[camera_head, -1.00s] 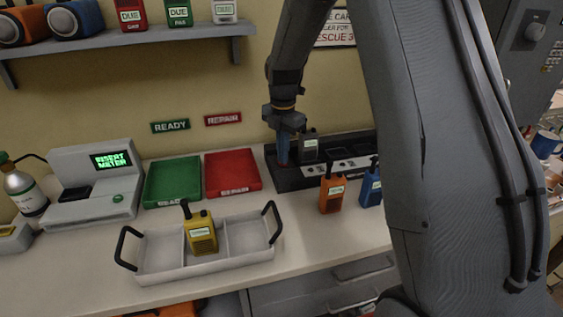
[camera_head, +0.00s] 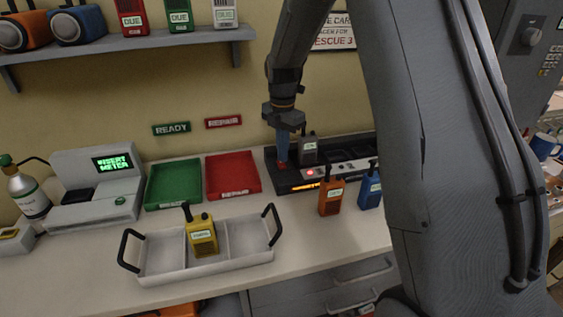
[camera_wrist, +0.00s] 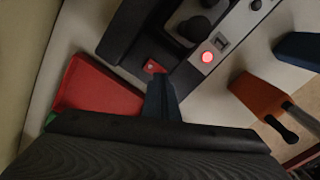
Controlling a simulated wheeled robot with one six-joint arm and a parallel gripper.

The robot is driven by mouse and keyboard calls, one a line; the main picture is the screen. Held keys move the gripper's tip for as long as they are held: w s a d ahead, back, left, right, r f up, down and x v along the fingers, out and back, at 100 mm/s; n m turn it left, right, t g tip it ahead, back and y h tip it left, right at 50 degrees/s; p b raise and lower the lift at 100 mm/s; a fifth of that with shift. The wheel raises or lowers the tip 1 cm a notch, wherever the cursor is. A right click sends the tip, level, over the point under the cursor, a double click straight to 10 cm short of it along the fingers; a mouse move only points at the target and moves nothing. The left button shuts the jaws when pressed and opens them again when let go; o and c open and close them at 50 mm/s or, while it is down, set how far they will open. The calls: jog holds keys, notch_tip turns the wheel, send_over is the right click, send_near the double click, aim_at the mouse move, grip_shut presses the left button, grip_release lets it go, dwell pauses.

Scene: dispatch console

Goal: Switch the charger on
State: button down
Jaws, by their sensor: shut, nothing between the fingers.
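The charger (camera_head: 287,186) is a long black bank at the back of the counter. Its front shows a lit red lamp (camera_head: 310,172) and a glowing orange strip. The lamp (camera_wrist: 207,57) also glows in the wrist view. A grey radio (camera_head: 309,152) stands in its left bay. A small red switch (camera_wrist: 155,66) sits at the charger's left end. My gripper (camera_head: 282,163) is shut and empty, pointing down at this end. In the wrist view its fingertips (camera_wrist: 161,82) are right beside the switch; I cannot tell whether they touch it.
An orange radio (camera_head: 330,197) and a blue radio (camera_head: 369,190) stand in front of the charger. A red tray (camera_head: 232,190) and a green tray (camera_head: 172,184) lie left of it. A white carrier (camera_head: 165,258) holding a yellow radio (camera_head: 201,238) stands nearer the front edge.

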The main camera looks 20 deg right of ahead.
aim_at(283, 166)
notch_tip(283, 166, up, 5)
jog(key=p, duration=0.2)
jog(key=shift+f+p, duration=0.1)
jog(key=shift+p, duration=0.25)
jog(key=s+f+m+b, duration=0.2)
jog(key=s+m, duration=0.5)
jog(key=s, duration=0.1)
jog(key=s+f+m+t+b, duration=0.1)
jog(key=s+m+b, duration=0.1)
jog(key=s+m, duration=0.6)
jog(key=s+f+m+b, duration=0.2)
jog(key=s+m, duration=0.6)
jog(key=shift+f, duration=0.35)
jog(key=shift+s+a+f+m, duration=0.15)
jog(key=shift+s+m, duration=0.35)
jog(key=shift+s, duration=0.1)
